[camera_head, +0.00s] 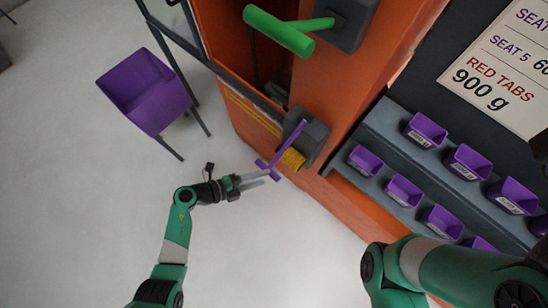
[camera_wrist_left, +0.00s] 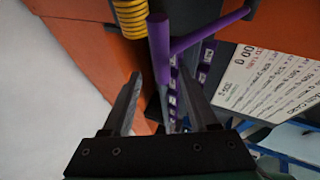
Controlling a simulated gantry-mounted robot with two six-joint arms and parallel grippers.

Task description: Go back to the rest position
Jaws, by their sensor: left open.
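My left gripper (camera_head: 262,178) is open and empty, just left of a purple T-shaped lever (camera_head: 288,148) on the orange machine. In the left wrist view, the purple lever (camera_wrist_left: 159,48) shows ahead of the two fingers of my left gripper (camera_wrist_left: 160,82), its lower end between them in the picture. I cannot tell whether the fingers touch it. My right arm shows at the lower right in the head view, but its gripper is out of view.
The orange machine (camera_head: 342,85) has a green T-handle (camera_head: 280,30) and a yellow coil (camera_head: 292,160). Several purple bins (camera_head: 425,130) sit on grey shelves at right, below a sign (camera_head: 505,65). A purple bucket (camera_head: 148,92) stands at left. Floor around my left arm is clear.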

